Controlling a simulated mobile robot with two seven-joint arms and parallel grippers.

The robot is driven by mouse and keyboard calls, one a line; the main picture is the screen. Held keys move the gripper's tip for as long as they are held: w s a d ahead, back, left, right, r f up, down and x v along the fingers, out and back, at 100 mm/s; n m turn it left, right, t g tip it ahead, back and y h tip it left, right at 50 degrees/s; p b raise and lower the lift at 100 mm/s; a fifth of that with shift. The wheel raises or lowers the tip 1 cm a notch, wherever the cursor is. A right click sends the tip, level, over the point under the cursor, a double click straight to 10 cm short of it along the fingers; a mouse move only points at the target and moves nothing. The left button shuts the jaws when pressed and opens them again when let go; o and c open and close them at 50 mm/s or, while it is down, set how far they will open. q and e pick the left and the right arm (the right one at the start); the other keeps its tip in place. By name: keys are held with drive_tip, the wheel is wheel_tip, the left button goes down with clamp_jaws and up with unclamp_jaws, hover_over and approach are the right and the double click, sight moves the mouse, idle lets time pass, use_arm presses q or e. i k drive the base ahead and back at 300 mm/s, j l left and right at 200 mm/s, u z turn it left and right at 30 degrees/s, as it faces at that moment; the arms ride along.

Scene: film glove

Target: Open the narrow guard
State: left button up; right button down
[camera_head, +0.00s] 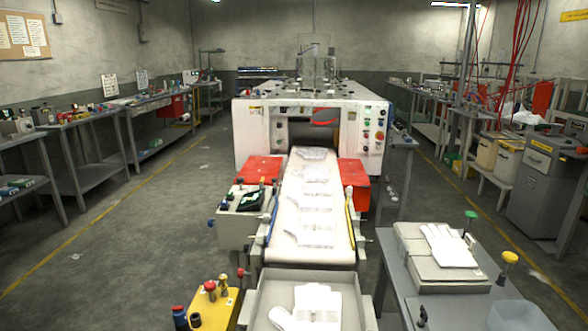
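A white machine (255,135) stands in the middle of the room, with a white conveyor belt (285,232) running out of its dark opening toward me. Several white gloves lie along the belt, one of them a flat glove (318,222). A red cover (259,170) sits left of the belt at the machine's front, and another red cover (354,173) sits to its right. The right one shows narrower from here. A clear upright enclosure (316,67) stands on top of the machine. I cannot tell which part is the narrow guard. Neither of my grippers is in view.
A grey tray (256,312) with gloves is at the belt's near end, beside a yellow block (213,308) with knobs. A table (393,284) with glove stacks stands at the right front. Benches line both walls. The floor (150,235) left of the machine is clear.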

sight(360, 178)
drive_tip(key=z, duration=2.9)
drive_tip(key=i+l+z, duration=0.25)
drive_tip(key=z, duration=0.2)
drive_tip(key=i+l+z, duration=0.1)
drive_tip(key=i+z, duration=0.25)
drive_tip(key=z, duration=0.15)
drive_tip(key=i+j+u, duration=0.1)
drive_tip(key=i+u, duration=0.3)
drive_tip(key=i, duration=0.35)
drive_tip(key=i+l+u, duration=0.15)
drive_tip(key=i+u, duration=0.2)
drive_tip(key=i, duration=0.4)
drive_tip(key=i+j+u, duration=0.1)
drive_tip(key=i+u, duration=0.75)
drive_tip(key=i+l+u, duration=0.2)
drive_tip(key=u, duration=0.2)
drive_tip(key=i+j+u, duration=0.15)
drive_tip(key=i+u, duration=0.7)
drive_tip(key=i+l+u, duration=0.1)
drive_tip(key=i+u, duration=0.35)
drive_tip(key=i+j+u, duration=0.1)
drive_tip(key=i, duration=1.45)
